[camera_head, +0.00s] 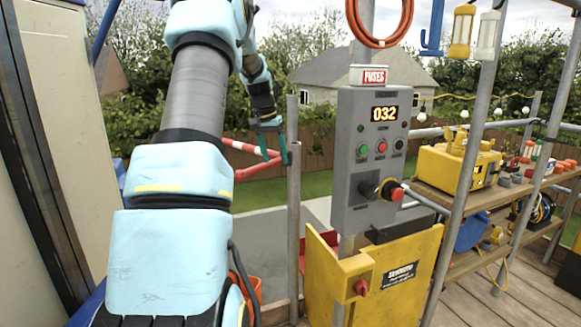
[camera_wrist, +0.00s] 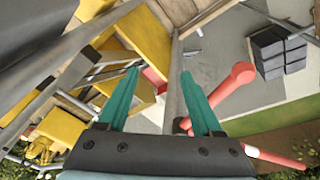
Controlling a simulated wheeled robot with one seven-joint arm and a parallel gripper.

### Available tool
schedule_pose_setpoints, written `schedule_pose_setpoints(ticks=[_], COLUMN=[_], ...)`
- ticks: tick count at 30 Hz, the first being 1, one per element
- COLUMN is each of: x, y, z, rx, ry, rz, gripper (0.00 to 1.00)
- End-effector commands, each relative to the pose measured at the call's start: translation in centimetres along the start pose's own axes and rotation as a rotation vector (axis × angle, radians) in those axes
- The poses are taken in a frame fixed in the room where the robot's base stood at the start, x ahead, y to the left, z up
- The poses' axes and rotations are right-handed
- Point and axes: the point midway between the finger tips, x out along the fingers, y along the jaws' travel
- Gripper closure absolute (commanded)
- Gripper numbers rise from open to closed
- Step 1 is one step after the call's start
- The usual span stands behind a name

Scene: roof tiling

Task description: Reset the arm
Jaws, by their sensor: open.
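My light-blue arm rises from the bottom left of the head view and reaches out to the far side. My gripper (camera_head: 275,155) hangs at its end, in front of the hedge and near the top of a grey post (camera_head: 294,210). In the wrist view my gripper (camera_wrist: 160,85) shows two green fingers spread well apart, with nothing between them but the background. It is open and empty. Whether a finger touches the post cannot be told.
A grey control box (camera_head: 370,155) reading 032 stands above a yellow panel (camera_head: 385,285). Shelves at right hold a yellow case (camera_head: 455,165). A red-and-white barrier (camera_head: 245,148) is near my gripper. The wrist view shows stacked dark blocks (camera_wrist: 278,50) on grey ground.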

Motion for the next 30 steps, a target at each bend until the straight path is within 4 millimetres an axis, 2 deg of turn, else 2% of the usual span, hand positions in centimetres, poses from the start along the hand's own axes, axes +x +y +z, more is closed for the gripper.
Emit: schedule_pose_setpoints(ticks=[1, 5, 9, 15, 18, 21, 23, 30], x=[-0.1, 0.1, 0.4, 1.1, 1.4, 1.6, 1.7, 1.8], y=[1.2, 3.4, 5.6, 8.5, 9.4, 10.1, 10.3, 10.5], z=[2.1, 7.6, 14.5, 24.8, 28.8, 31.4, 32.3, 32.9], rx=[-0.015, -0.071, -0.13, -0.207, -0.234, -0.253, -0.259, -0.265], ry=[-0.011, -0.026, -0.036, -0.04, -0.041, -0.041, -0.04, -0.041], rz=[-0.015, -0.055, -0.092, -0.129, -0.139, -0.143, -0.145, -0.145], gripper=[0.33, 0.33, 0.33, 0.33, 0.33, 0.33, 0.33, 0.33])
